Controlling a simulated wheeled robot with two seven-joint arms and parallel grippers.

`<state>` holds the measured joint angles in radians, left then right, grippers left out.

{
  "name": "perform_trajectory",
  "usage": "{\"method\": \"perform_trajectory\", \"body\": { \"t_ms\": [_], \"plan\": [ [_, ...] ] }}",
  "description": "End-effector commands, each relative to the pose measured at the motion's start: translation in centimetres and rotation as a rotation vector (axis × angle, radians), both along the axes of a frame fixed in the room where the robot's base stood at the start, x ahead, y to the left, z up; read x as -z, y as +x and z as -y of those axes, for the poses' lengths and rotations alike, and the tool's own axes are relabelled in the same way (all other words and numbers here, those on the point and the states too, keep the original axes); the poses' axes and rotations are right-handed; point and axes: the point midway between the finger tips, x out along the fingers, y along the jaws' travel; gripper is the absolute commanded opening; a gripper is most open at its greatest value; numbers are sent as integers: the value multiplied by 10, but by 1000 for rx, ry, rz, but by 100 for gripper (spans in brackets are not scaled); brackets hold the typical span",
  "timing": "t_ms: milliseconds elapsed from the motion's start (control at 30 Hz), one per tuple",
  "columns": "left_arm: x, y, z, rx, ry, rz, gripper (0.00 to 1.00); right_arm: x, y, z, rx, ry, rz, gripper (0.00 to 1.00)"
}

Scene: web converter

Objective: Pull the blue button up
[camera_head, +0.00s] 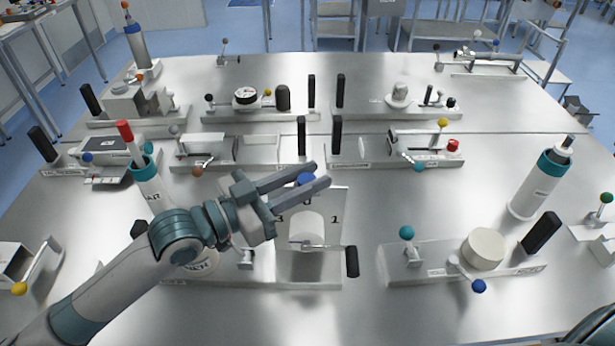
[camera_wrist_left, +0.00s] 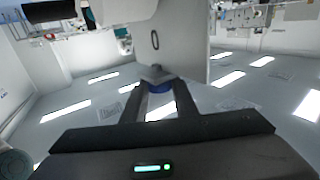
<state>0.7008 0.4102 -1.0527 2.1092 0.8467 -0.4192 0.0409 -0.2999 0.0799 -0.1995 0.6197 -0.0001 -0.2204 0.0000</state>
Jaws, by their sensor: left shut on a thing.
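The blue button (camera_head: 306,179) is a round knob at the top of an upright pale panel (camera_head: 333,210) near the middle of the table. My left gripper (camera_head: 320,174) reaches in from the left, with one finger on each side of the button. It is shut on the button. In the left wrist view the blue button (camera_wrist_left: 160,88) shows between the two finger ends (camera_wrist_left: 160,100), with a grey piece over its top. The button's stem is mostly hidden by the fingers. My right gripper is not in view.
A white cylinder (camera_head: 307,228) and a black handle (camera_head: 352,262) stand just below the button. A station with a teal knob (camera_head: 406,232) and a round block (camera_head: 484,249) is to the right. Black upright handles (camera_head: 336,134) rise behind. Bare table lies right of the panel.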

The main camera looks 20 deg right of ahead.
Motion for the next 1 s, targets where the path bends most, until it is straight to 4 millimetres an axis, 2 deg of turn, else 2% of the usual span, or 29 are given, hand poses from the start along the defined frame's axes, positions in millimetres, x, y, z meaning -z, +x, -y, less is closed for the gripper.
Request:
{"method": "perform_trajectory", "body": {
  "t_ms": [33,133,400,433,500,1000],
  "plan": [
    [-9,0,0,0,-2,1,0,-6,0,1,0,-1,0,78],
    [-17,0,0,-1,-1,0,0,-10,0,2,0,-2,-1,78],
    [-18,0,0,-1,-4,2,0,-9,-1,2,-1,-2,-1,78],
    [-18,0,0,-1,-4,2,30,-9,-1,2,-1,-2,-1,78],
    [-18,0,0,-1,-5,2,45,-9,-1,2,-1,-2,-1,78],
    [-16,0,-1,-1,-1,0,45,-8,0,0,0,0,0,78]
  ]
}}
